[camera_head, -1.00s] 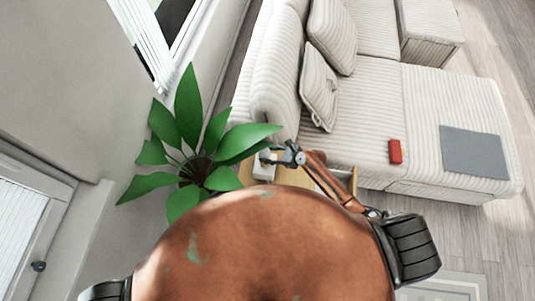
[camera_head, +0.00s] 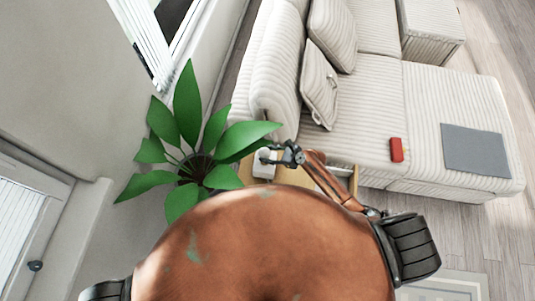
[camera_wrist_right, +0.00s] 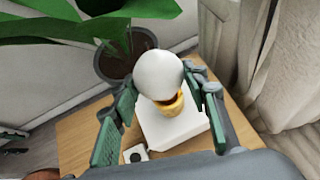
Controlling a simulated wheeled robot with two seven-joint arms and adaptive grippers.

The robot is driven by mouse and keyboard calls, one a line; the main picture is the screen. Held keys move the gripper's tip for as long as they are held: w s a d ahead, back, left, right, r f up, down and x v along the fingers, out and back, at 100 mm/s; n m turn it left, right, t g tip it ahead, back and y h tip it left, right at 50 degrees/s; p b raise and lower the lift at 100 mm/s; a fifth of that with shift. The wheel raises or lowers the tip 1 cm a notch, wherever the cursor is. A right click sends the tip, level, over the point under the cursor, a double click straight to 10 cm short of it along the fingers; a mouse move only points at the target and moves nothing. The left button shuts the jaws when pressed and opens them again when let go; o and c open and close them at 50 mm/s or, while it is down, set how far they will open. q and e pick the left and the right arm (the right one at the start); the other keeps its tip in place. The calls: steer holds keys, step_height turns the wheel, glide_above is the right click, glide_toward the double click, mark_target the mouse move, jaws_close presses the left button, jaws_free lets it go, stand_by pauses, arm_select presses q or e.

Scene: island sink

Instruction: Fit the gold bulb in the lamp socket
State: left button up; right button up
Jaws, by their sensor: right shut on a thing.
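In the right wrist view, a round white bulb (camera_wrist_right: 157,73) sits between the fingers of my right gripper (camera_wrist_right: 156,78), which is shut on it. A gold, ring-like part (camera_wrist_right: 171,104) shows directly below the globe; I cannot tell whether it is the bulb's cap or the socket. The white block-shaped lamp base (camera_wrist_right: 172,133) is beneath it, with its top partly hidden by the bulb. In the head view my right gripper (camera_head: 284,155) is beside the white lamp base (camera_head: 263,164); the bulb is too small to make out there. My left gripper is not in view.
The lamp stands on a small wooden table (camera_wrist_right: 84,143). A small white piece with a black dot (camera_wrist_right: 135,154) lies near its edge. A potted plant (camera_head: 188,160) stands close at the left, and a striped sofa (camera_head: 350,110) is behind and to the right.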

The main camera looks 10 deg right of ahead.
steer(key=shift+f, duration=0.45)
steer(key=o, duration=1.3)
steer(key=v, duration=1.2)
